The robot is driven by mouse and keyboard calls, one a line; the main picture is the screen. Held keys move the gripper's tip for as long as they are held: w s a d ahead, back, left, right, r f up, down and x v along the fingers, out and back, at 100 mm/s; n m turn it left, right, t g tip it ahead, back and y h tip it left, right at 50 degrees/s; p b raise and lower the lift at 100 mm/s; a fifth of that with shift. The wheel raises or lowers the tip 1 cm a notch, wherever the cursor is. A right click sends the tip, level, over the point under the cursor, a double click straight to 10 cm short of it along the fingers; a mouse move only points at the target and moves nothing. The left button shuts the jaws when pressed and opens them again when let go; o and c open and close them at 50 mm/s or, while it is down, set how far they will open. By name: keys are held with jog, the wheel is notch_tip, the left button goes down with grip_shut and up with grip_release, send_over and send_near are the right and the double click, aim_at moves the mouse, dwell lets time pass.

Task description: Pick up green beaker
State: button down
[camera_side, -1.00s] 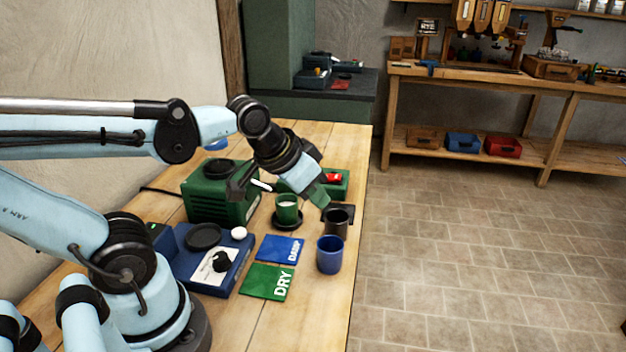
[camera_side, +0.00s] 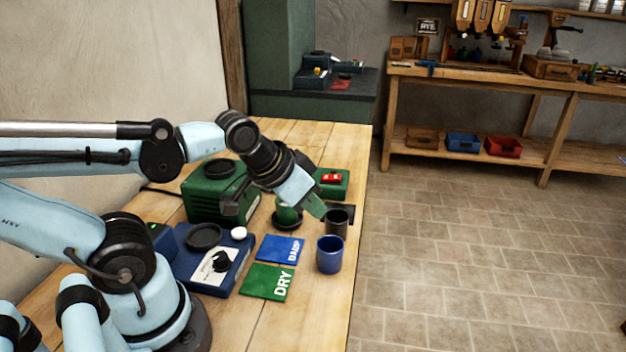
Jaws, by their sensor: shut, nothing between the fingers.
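The green beaker (camera_side: 284,217) stands upright on a dark round base (camera_side: 287,226) on the wooden bench, in front of the green box. My gripper (camera_side: 313,207) is shut and empty. It points down and to the right, and its light blue and green end overlaps the beaker's upper right side in this view. The beaker's rim is partly hidden behind it. I cannot tell whether they touch.
A dark cup (camera_side: 336,224) and a blue cup (camera_side: 330,256) stand to the right, near the bench edge. Blue DAMP (camera_side: 280,249) and green DRY (camera_side: 266,281) mats lie in front. A blue device (camera_side: 208,268) and a green box (camera_side: 212,196) stand left.

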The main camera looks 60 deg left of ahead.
jog(key=c, duration=1.8)
grip_release()
jog(key=o, duration=1.5)
jog(key=shift+c, duration=0.2)
jog(key=n+g, duration=0.1)
jog(key=g, duration=0.6)
send_near(287, 210)
notch_tip(287, 210, up, 3)
jog(key=w+a, duration=0.2)
jog(key=a, duration=0.1)
jog(key=shift+s+d+f, duration=0.1)
jog(key=shift+d+f, duration=0.05)
jog(key=shift+f, duration=1.9)
jog(key=shift+s+d+f, duration=0.1)
jog(key=shift+f, duration=1.95)
jog(key=shift+s+d+f, duration=0.1)
jog(key=shift+d+f, duration=0.05)
jog(key=shift+f, duration=1.9)
